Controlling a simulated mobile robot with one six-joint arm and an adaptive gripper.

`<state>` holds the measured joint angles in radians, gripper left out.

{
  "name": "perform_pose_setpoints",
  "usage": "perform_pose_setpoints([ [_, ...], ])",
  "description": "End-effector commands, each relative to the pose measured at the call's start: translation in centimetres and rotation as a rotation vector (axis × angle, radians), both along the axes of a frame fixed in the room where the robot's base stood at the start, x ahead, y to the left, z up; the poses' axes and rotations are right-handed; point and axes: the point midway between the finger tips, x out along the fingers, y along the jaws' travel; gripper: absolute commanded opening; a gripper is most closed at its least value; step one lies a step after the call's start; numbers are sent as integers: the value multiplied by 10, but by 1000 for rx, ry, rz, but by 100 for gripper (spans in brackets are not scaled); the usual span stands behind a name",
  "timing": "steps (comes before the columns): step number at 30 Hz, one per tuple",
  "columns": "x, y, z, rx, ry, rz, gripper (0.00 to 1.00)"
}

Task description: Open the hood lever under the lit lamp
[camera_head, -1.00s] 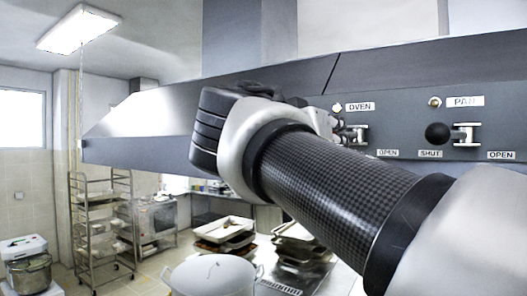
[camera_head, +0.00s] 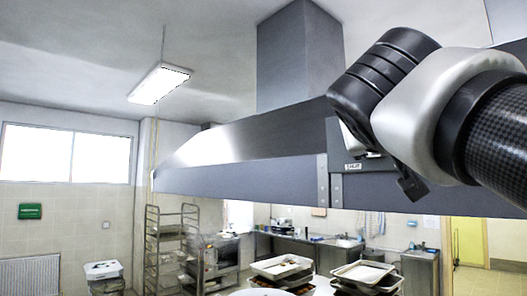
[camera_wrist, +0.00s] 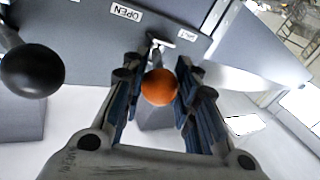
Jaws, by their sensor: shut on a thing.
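An orange ball knob (camera_wrist: 159,87) on a hood lever sits between my gripper's (camera_wrist: 157,92) fingers in the wrist view, and they are shut on it. The lever's metal mount (camera_wrist: 172,39) shows behind it, between an OPEN label (camera_wrist: 127,12) and a SHUT label (camera_wrist: 187,34). Another lever's black ball knob (camera_wrist: 31,71) is to the left, apart from my gripper. In the head view my gripper (camera_head: 408,186) is mostly hidden by my wrist at the hood's front, and a SHUT label (camera_head: 353,167) shows beside it. No indicator lamp is visible now.
The grey hood (camera_head: 235,178) spans the head view, with its duct (camera_head: 298,55) above. Below are trays (camera_head: 283,267), a rack (camera_head: 165,240) and a far counter (camera_head: 290,243). Open room lies to the left.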

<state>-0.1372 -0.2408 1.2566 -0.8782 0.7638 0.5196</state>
Motion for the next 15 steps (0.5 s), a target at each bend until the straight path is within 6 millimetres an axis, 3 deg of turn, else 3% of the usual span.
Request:
perform_pose_setpoints([
  [15,-3,-10,-5,6,13,-6,0],
])
